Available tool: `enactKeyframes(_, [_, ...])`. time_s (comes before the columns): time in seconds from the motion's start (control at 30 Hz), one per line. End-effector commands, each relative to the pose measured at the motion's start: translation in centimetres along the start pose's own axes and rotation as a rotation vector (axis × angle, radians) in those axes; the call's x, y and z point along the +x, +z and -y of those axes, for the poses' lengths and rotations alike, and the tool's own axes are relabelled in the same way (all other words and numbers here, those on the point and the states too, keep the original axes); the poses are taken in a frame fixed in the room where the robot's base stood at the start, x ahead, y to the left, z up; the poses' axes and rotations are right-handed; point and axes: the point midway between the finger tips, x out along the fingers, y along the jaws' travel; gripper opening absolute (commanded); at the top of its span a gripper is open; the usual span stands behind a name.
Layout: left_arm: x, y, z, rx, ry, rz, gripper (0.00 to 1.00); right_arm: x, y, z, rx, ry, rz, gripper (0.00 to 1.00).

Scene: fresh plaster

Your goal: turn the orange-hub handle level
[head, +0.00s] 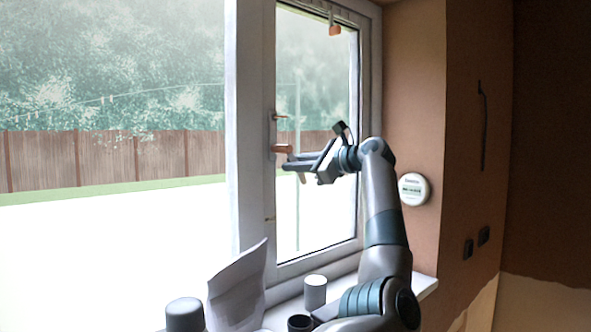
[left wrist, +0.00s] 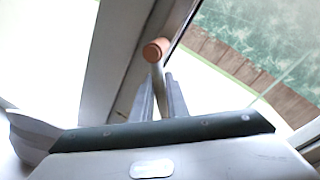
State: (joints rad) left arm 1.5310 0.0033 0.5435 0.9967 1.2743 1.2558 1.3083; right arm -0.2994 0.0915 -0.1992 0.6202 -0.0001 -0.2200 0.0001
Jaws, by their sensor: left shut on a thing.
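The orange-hub handle (head: 281,148) is on the white window frame, at about mid-height of the sash. In the left wrist view its round orange hub (left wrist: 156,50) faces me, and its pale lever runs from the hub down between my fingers. My left gripper (head: 288,164) is shut on that lever, just below the hub; its fingers also show in the left wrist view (left wrist: 161,100). In the head view the fingers hide most of the lever, and a small pale end shows under them, so its exact angle is hard to tell. My right gripper is not in view.
A round white disc (head: 413,189) is on the brown wall.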

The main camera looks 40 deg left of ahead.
Motion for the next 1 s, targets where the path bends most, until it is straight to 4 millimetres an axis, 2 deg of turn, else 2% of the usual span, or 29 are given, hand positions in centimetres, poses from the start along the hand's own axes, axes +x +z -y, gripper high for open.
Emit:
enactKeyframes(0.3, [-0.4,0.4,1.4,-0.294,-0.001,-0.062,0.0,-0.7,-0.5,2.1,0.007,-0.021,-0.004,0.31])
enactKeyframes(0.7, [-0.6,1.2,2.9,-0.661,0.0,-0.134,0.0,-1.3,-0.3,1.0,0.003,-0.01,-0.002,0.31])
enactKeyframes(1.0, [-0.8,1.8,3.5,-0.857,0.0,-0.172,0.0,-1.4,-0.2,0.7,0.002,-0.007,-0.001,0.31])
